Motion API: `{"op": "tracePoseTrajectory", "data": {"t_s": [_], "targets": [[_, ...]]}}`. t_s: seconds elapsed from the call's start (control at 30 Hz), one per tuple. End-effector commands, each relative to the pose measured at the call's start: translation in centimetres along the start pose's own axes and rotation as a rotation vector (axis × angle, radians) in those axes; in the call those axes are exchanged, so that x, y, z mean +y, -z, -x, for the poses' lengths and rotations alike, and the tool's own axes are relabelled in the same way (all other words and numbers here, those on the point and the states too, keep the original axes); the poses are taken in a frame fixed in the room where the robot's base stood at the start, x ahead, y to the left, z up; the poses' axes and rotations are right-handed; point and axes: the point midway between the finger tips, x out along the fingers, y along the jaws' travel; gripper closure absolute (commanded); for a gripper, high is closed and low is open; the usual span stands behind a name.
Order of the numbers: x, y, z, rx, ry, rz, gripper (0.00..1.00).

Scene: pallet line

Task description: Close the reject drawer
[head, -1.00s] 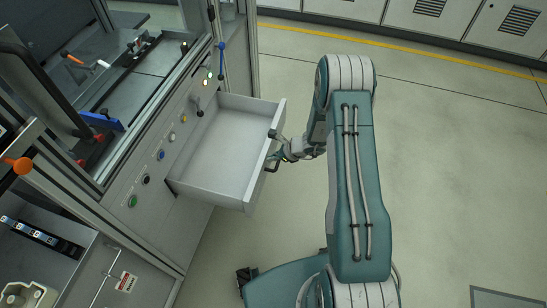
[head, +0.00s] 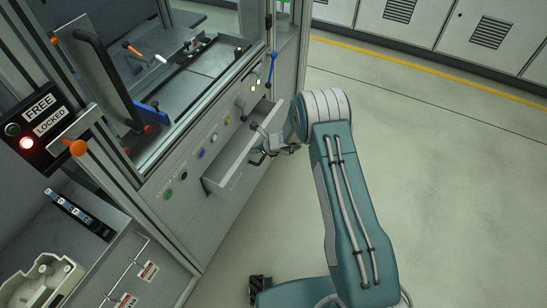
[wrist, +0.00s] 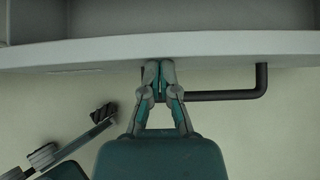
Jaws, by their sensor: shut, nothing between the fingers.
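The reject drawer (head: 232,170) is a light grey drawer in the machine's front panel, partly open in the head view. Its dark bar handle (head: 256,161) is on the outer face. In the wrist view the drawer front (wrist: 80,53) crosses the top, and the black handle (wrist: 225,96) extends right of my fingers. My gripper (head: 263,146) is at the drawer front; it also shows in the wrist view (wrist: 158,68). Its fingers are shut and empty, with the tips at the drawer's front face. The handle's left part is hidden behind the fingers.
A row of buttons (head: 201,153) and a blue-handled lever (head: 272,68) are on the machine panel near the drawer. A FREE/LOCKED panel (head: 38,123) has a red light lit. Open floor (head: 430,160) lies to the right, with grey cabinets (head: 490,35) behind.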

Motion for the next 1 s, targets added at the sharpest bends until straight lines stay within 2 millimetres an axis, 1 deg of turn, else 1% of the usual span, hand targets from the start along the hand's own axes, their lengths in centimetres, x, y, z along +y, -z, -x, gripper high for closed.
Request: {"op": "tracePoseTrajectory", "data": {"t_s": [0.03, 0.1, 0.2, 0.33, 0.83, 1.0], "targets": [[0.1, -0.9, -0.9, -0.001, 0.000, 0.005, 1.00], [0.1, -1.8, -1.8, 0.000, 0.000, 0.005, 1.00], [0.1, -2.6, -2.6, 0.000, -0.001, 0.004, 1.00], [0.1, -3.2, -3.2, 0.001, 0.000, 0.002, 1.00], [0.0, -3.4, -3.4, 0.002, 0.001, 0.001, 1.00], [-0.8, -2.4, -2.5, 0.002, 0.000, 0.000, 1.00]]}}
